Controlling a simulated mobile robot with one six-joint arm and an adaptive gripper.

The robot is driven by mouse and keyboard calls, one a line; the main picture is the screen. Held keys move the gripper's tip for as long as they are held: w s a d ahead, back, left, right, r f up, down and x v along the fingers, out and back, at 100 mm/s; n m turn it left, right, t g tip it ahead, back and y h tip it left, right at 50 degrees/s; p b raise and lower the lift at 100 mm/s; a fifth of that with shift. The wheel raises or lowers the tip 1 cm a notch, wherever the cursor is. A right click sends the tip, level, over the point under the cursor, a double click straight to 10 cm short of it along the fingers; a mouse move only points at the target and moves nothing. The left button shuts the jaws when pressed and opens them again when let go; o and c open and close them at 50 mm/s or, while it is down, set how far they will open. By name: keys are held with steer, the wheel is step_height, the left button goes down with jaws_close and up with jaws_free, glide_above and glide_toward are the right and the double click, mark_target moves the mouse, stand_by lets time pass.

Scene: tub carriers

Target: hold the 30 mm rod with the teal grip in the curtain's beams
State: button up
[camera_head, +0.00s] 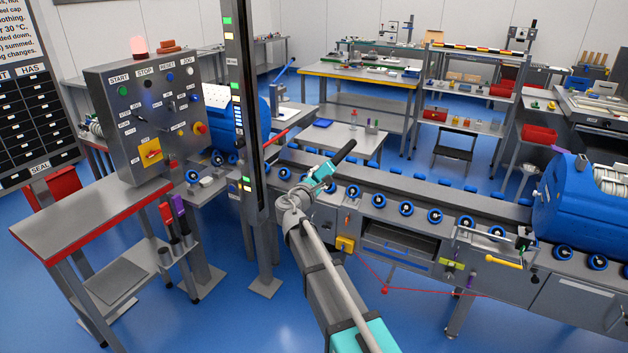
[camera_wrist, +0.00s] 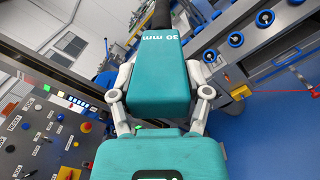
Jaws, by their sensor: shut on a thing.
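My gripper (camera_head: 308,188) is shut on the teal grip (camera_head: 322,175) of the rod. The black rod (camera_head: 344,151) points up and to the right, away from my gripper, above the conveyor. In the wrist view the teal grip (camera_wrist: 160,75), marked "30 mm", sits between my gripper's fingers (camera_wrist: 160,85), with the black rod (camera_wrist: 161,14) beyond it. A dark curtain post (camera_head: 238,90) with green and yellow lights stands left of my gripper. It also crosses the left of the wrist view (camera_wrist: 70,92). The rod appears apart from this post; the beams themselves are not visible.
A control panel (camera_head: 150,110) with a red beacon (camera_head: 139,46) stands at left. The roller conveyor (camera_head: 420,190) runs right to a blue tub (camera_head: 580,205). A red cord (camera_head: 385,290) hangs from its front.

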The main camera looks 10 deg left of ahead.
mark_target(332, 165)
steer(key=shift+x, duration=4.45)
steer(key=shift+f, duration=0.1)
steer(key=v, duration=2)
steer(key=shift+r, duration=0.25)
